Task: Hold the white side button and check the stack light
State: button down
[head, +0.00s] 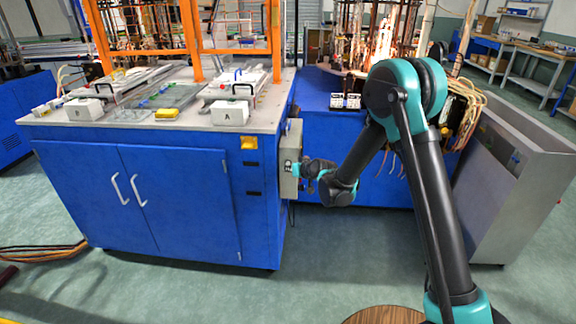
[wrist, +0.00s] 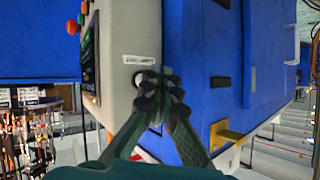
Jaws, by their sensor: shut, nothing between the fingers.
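The white side button (wrist: 138,78) shows in the wrist view as a pale round shape on the side of the grey control box (wrist: 122,100), below a small white label (wrist: 140,60). My gripper (wrist: 158,84) is shut and empty, its fingertips overlapping the button's edge in the picture. I cannot tell whether they press it. In the head view my gripper (head: 300,169) is at the grey box (head: 291,150) on the right side of the blue cabinet; the button is hidden there. I cannot make out a stack light in either view.
Red, orange and green controls (wrist: 75,22) sit on the box's other face. A yellow fitting (wrist: 222,135) projects from the blue cabinet (head: 170,190). The green floor in front is mostly clear.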

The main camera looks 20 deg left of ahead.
jog(key=shift+w, duration=0.2)
jog(key=shift+w+a, duration=0.1)
jog(key=shift+w, duration=0.1)
jog(key=shift+w+a, duration=0.1)
jog(key=shift+w, duration=0.35)
dwell(0.8)
jog(key=shift+s, duration=0.15)
dwell(2.8)
jog(key=shift+s+d, duration=0.2)
jog(key=shift+s, duration=0.5)
jog(key=s, duration=0.2)
jog(key=s+d, duration=0.1)
jog(key=s, duration=0.2)
jog(key=shift+d, duration=0.1)
dwell(0.4)
